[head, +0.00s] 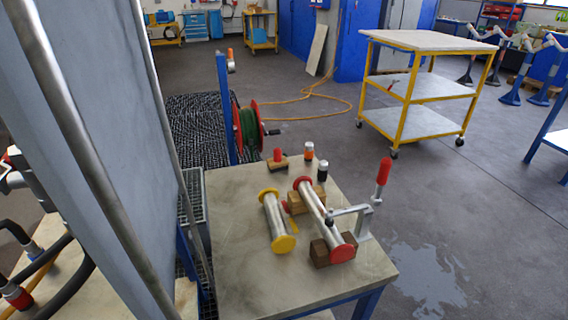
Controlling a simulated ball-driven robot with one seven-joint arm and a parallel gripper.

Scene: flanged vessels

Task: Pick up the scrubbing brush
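I cannot make out a scrubbing brush for certain in the head view. A small brown block with a red upright part (277,160) lies at the back of the workbench (237,270); it is too small to tell what it is. My gripper is not in view.
On the bench lie a pipe with yellow flanges (275,220) and a red-flanged pipe (315,212) on wooden blocks, beside a red-handled clamp (381,180). A grey panel (90,130) blocks the left. A yellow trolley (410,90) stands behind right. Open floor lies between, with a wet patch (428,275).

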